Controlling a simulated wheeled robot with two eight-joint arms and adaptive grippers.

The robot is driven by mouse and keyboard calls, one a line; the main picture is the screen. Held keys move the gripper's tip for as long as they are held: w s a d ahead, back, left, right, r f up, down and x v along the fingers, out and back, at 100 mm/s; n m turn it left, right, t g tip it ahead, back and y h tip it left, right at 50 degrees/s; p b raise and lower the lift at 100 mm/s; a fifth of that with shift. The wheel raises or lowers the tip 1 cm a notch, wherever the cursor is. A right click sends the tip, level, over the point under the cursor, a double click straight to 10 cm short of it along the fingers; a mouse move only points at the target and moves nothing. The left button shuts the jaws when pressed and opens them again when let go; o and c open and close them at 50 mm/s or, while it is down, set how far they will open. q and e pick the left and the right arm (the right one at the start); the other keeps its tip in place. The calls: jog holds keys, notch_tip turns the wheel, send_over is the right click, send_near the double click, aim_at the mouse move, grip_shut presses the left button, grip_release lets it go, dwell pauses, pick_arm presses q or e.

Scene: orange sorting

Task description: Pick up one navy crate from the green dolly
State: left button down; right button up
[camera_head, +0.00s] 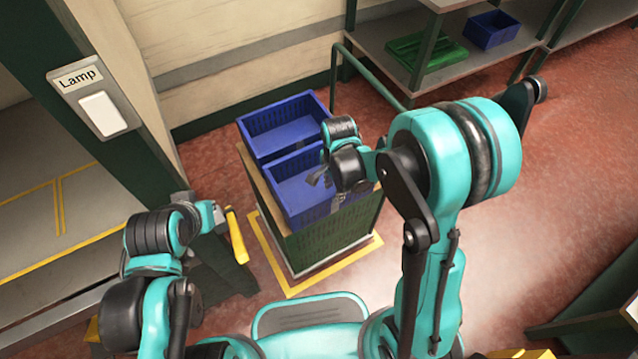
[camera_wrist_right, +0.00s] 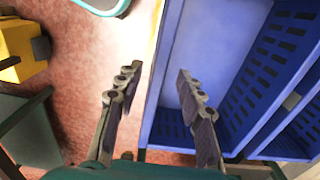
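Two navy crates sit side by side on top of a green slatted stand (camera_head: 330,240) with a tan top edge, which I take to be the green dolly. The far crate (camera_head: 285,112) and the near crate (camera_head: 290,185) look empty. My right gripper (camera_head: 325,180) is over the right part of the near crate. In the right wrist view its two fingers (camera_wrist_right: 158,95) are spread, with a crate wall (camera_wrist_right: 157,75) running between them. One finger is on the outer side and one over the inside; contact cannot be made out.
A yellow floor outline (camera_head: 295,285) surrounds the stand. A shelf behind holds a green crate (camera_head: 425,52) and another blue crate (camera_head: 490,30). A green tubular frame (camera_head: 337,65) stands behind the stack. A post with a "Lamp" switch (camera_head: 102,112) is at left. Open red floor lies at right.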

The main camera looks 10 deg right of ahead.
jog(key=f, duration=0.1)
jog(key=f+b, duration=0.1)
jog(key=f, duration=0.1)
jog(key=shift+d+f, duration=0.15)
jog(key=shift+d, duration=0.1)
grip_shut()
